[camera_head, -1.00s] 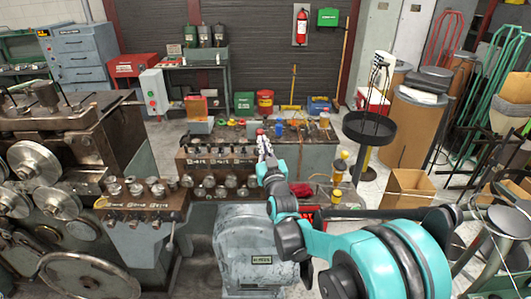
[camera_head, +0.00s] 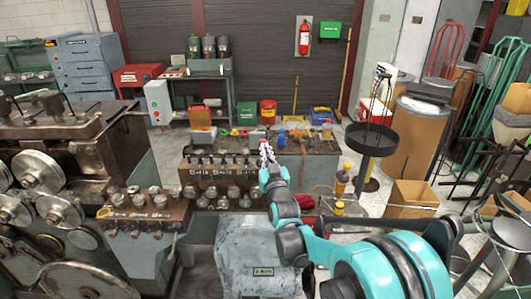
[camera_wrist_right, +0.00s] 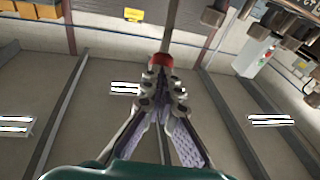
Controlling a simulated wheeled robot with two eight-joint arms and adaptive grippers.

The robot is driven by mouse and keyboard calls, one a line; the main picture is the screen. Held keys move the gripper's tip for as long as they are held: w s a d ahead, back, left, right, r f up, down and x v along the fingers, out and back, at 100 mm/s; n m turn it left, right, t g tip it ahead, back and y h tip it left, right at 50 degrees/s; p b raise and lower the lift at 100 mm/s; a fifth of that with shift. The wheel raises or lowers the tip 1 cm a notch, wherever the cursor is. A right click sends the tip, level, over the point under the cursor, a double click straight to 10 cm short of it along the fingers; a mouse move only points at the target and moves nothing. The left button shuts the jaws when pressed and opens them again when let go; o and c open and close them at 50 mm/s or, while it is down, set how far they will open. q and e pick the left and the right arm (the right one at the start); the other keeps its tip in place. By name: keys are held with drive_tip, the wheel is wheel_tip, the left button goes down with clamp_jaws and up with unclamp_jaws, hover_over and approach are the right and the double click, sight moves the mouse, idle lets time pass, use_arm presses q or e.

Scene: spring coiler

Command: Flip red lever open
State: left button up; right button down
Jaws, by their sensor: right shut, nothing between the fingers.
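My right gripper (camera_head: 266,150) points away from me over the machine in the middle, in front of the row of levers. In the right wrist view it (camera_wrist_right: 163,88) shows from behind with its fingers closed together and nothing between them. A red knob (camera_wrist_right: 162,60) on the end of a grey rod (camera_wrist_right: 172,30) appears right at the fingertips. I cannot tell whether it touches them. In the head view the red lever cannot be made out clearly behind the gripper. My left gripper is not in view.
A lever and valve bank (camera_head: 215,178) stands left of the gripper. A grey machine housing (camera_head: 250,255) is below my right arm. A black round tray (camera_head: 371,138) on a stand is to the right. A cardboard box (camera_head: 411,198) sits on the floor. A large machine (camera_head: 70,150) fills the left.

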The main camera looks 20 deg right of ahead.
drive_tip(key=shift+g, duration=0.4)
drive_tip(key=w+r, duration=0.1)
drive_tip(key=w+p, duration=0.1)
drive_tip(key=w+r+p, duration=0.1)
drive_tip(key=w, duration=0.1)
drive_tip(key=shift+d+r, duration=0.35)
drive_tip(key=w+g+p, duration=0.1)
drive_tip(key=p, duration=0.1)
drive_tip(key=w+d+g+p, duration=0.1)
drive_tip(key=g+p, duration=0.1)
drive_tip(key=w+m+g+p, duration=0.1)
drive_tip(key=g+p, duration=0.1)
drive_tip(key=shift+w+d+y, duration=0.3)
drive_tip(key=shift+w+y, duration=0.1)
drive_tip(key=shift+r, duration=0.1)
